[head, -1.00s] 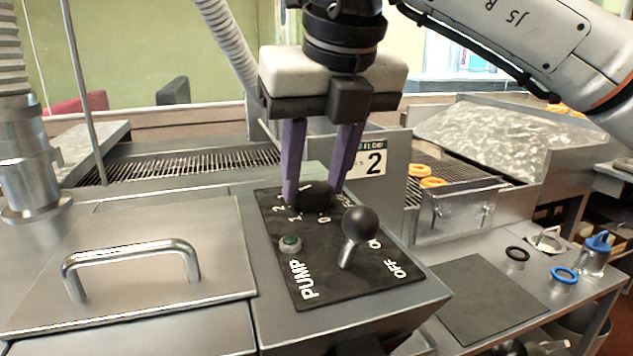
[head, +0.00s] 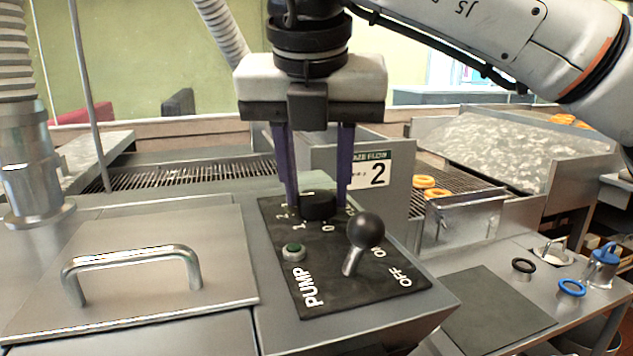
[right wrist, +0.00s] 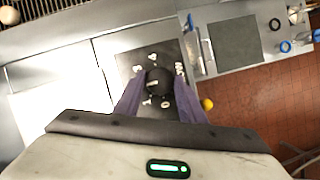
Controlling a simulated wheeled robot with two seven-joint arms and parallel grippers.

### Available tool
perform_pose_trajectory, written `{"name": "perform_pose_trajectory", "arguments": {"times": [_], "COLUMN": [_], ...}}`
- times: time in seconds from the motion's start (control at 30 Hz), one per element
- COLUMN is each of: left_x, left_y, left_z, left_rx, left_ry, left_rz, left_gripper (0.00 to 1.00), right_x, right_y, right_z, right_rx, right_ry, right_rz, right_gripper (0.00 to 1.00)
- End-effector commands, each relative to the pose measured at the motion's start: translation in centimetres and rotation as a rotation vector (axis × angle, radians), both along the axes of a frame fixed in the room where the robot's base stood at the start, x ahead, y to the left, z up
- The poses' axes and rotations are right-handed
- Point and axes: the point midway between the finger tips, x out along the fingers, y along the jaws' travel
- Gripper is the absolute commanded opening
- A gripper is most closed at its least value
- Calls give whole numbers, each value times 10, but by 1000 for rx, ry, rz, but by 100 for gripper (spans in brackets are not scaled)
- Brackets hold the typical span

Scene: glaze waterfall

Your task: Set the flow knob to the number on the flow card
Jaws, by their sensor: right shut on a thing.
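The black round flow knob (head: 318,206) sits on the dark control panel (head: 342,292), with white numbers around it. My right gripper (head: 318,200) points down with its purple fingers on both sides of the knob, shut on it. The right wrist view shows the knob (right wrist: 158,82) between the fingertips, with a light pointer mark on it; which number it points to is hard to tell. The flow card (head: 374,170) stands behind the panel and reads 2. My left gripper is not in view.
A lid with a metal handle (head: 130,262) lies to the left. Doughnuts (head: 425,183) rest on the grate behind.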

Motion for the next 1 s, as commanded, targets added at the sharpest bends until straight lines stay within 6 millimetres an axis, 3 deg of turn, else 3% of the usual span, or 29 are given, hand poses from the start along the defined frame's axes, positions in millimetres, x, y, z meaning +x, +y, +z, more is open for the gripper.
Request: {"name": "perform_pose_trajectory", "arguments": {"times": [0.23, 0.27, 0.37, 0.73, 1.0], "left_x": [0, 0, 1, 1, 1], "left_y": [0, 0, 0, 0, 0], "left_z": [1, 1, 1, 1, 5], "left_rx": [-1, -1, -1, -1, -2], "left_ry": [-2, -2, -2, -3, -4], "left_rz": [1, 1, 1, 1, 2], "left_gripper": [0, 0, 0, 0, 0], "right_x": [0, 0, 0, -2, -20], "right_y": [0, 0, 0, 0, 2], "right_z": [0, 0, 0, 6, 51], "right_rx": [-1, -1, -1, 0, 1], "right_ry": [0, 0, 0, -1, -3], "right_rz": [0, 0, 1, 1, 0], "right_gripper": [14, 38, 55, 55, 55]}}
